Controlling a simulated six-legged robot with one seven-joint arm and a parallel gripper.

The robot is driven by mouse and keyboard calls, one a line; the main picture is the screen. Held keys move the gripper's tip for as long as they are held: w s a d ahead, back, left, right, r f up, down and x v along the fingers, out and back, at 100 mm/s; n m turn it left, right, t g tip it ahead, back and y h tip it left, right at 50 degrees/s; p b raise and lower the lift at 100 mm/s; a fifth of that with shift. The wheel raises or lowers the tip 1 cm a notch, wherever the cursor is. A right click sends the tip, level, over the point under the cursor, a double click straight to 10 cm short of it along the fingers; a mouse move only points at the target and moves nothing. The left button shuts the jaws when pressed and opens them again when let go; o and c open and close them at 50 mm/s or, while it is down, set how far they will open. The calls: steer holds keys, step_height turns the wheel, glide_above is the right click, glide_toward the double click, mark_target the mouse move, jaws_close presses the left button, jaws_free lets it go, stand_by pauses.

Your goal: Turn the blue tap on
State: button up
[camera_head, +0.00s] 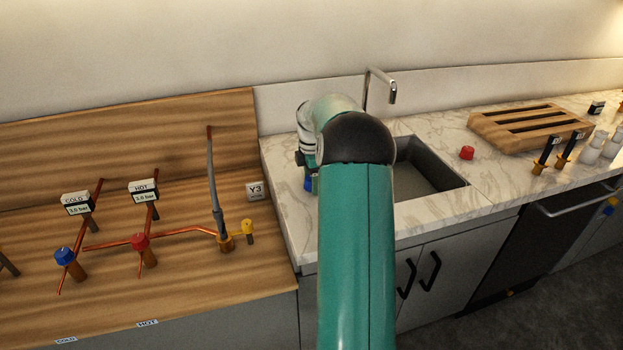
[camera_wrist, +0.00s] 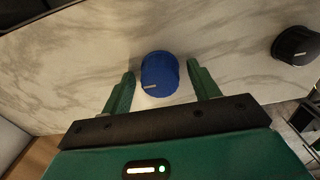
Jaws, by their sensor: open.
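A round blue tap knob (camera_wrist: 160,75) with a small white label stands on the marble counter in the wrist view. My open gripper (camera_wrist: 161,67) has one finger on each side of it, with narrow gaps showing. I cannot tell how far down the fingers reach. In the head view a bit of blue (camera_head: 308,185) shows on the counter left of the sink, below my wrist; my arm hides most of that area. Another blue knob (camera_head: 64,256), by a COLD gauge, sits on copper piping on the wooden bench at left.
A sink (camera_head: 430,175) with a metal spout (camera_head: 380,83) is right of my arm. A red knob (camera_head: 467,153) and a wooden rack (camera_head: 520,127) lie further right. A dark round knob (camera_wrist: 297,45) is at the wrist view's right. The bench holds another red knob (camera_head: 140,243).

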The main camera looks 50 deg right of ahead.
steer(key=c, duration=1)
steer(key=shift+m, duration=0.3)
steer(key=m, duration=0.8)
steer(key=shift+m, duration=0.4)
steer(key=m, duration=0.4)
steer(key=shift+m, duration=2.2)
